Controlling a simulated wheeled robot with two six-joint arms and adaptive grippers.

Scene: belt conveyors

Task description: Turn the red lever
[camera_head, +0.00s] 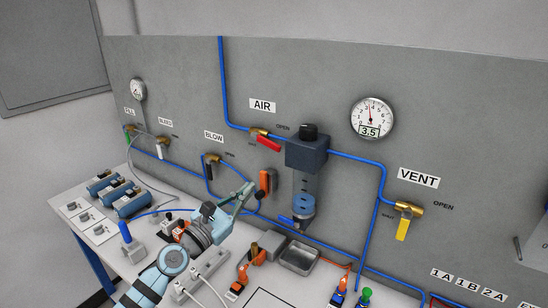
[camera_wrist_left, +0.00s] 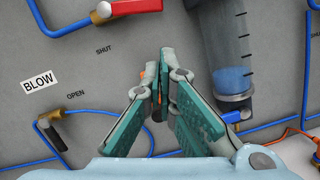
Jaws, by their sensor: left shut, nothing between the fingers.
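The red lever (camera_head: 268,143) sits on a brass valve (camera_head: 258,133) under the AIR label (camera_head: 263,105) on the grey panel. It slants down to the right from the valve. In the left wrist view the red lever (camera_wrist_left: 136,7) is at the top edge, partly cut off. My left gripper (camera_head: 248,190) is shut and empty, in front of the panel, below and left of the lever and apart from it. In the left wrist view its green-padded fingers (camera_wrist_left: 164,52) meet at the tips. My right gripper is not in view.
An orange-handled item (camera_head: 265,182) is on the panel right behind my left fingertips. A dark filter unit (camera_head: 306,152) with a clear bowl stands right of the lever. A yellow lever (camera_head: 403,228) is under VENT. Blue tubes run along the panel. Tools and cylinders crowd the bench below.

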